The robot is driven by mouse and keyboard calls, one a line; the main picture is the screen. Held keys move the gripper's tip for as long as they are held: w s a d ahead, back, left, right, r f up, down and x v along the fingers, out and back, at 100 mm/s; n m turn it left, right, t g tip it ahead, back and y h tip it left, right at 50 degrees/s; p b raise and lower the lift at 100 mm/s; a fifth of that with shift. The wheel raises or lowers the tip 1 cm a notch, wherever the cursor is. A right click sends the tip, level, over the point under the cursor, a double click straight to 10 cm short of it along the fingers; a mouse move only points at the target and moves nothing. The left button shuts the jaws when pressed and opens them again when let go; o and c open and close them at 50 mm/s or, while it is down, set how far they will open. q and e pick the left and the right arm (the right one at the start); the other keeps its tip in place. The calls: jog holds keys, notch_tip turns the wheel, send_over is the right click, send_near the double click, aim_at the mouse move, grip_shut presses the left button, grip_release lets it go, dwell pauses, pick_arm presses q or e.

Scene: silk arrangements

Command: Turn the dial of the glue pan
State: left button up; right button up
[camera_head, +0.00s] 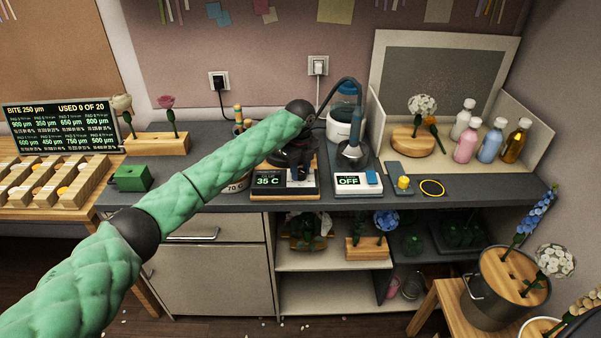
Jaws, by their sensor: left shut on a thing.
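The glue pan (266,192) stands on the dark counter; its front display reads 35 C. My left arm reaches in from the lower left across the counter. My left gripper (297,178) points down at the right side of the pan's front, beside the display. It is shut on the dial there, which its dark fingers mostly hide. The pan's upper part is also largely hidden by the gripper and wrist. My right gripper is not in view.
A white device (358,188) reading OFF stands close to the right of the pan, with a lamp-like head above it. A green block (131,178) lies left on the counter. Several bottles (489,145) stand at the back right.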

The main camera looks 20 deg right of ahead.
pick_arm(q)
jog(key=m+b, duration=0.1)
jog(key=m, duration=0.3)
jog(key=shift+w+m, duration=0.1)
jog(key=shift+m, duration=0.2)
jog(key=m+b, duration=0.1)
jog(key=m, duration=0.3)
jog(key=shift+r+b, duration=0.1)
jog(key=shift+b, duration=0.25)
jog(key=shift+m, duration=0.4)
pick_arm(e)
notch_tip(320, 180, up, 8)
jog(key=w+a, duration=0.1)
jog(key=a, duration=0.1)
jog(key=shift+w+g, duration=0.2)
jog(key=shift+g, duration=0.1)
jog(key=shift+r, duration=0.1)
pick_arm(q)
jog(key=o, duration=1)
